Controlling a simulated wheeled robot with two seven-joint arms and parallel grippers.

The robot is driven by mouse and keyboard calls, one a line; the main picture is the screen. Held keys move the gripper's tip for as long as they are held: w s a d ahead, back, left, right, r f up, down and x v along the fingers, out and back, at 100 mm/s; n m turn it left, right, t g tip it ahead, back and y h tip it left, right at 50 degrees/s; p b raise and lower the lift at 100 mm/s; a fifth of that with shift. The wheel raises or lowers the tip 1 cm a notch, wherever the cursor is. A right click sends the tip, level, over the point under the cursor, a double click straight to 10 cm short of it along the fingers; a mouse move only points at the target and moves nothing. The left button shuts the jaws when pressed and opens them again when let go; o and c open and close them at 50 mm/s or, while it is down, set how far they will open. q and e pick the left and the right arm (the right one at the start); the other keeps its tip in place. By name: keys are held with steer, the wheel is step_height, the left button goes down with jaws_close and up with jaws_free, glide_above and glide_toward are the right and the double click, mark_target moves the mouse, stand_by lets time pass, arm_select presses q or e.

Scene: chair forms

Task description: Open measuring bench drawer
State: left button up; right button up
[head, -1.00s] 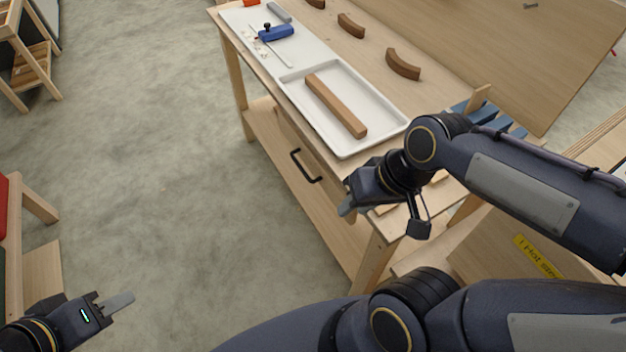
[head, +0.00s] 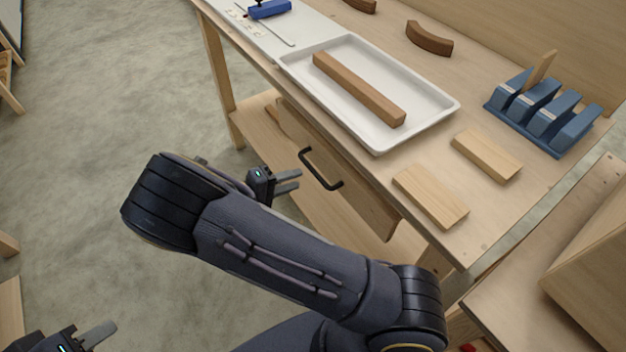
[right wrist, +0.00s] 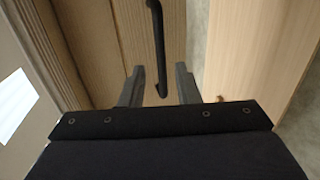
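The measuring bench drawer (head: 360,192) is under the bench top, its wooden front facing left, and looks shut. Its black bar handle (head: 320,170) is on that front. My right gripper (head: 297,180) is just left of the handle in the head view, open and empty. In the right wrist view my right gripper's two fingers (right wrist: 159,88) are apart, with the black handle (right wrist: 157,50) showing between and beyond them. I cannot tell whether they touch it. My left gripper (head: 100,338) is at the bottom left, only partly in frame, far from the bench.
On the bench top (head: 480,205) are a white tray (head: 440,105) with a wooden bar (head: 358,88), two wooden blocks (head: 430,195), a blue rack (head: 545,115) and a curved brown piece (head: 430,38). A lower shelf (head: 290,200) lies below the drawer.

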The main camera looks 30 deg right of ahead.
mark_target(313, 170)
steer(key=shift+t+h, duration=0.3)
steer(key=shift+t, duration=0.1)
steer(key=x, duration=0.7)
steer(key=shift+w+d+f, duration=0.15)
steer(key=shift+w+f, duration=0.1)
steer(key=shift+f, duration=0.05)
steer(key=shift+c, duration=0.2)
jaws_close()
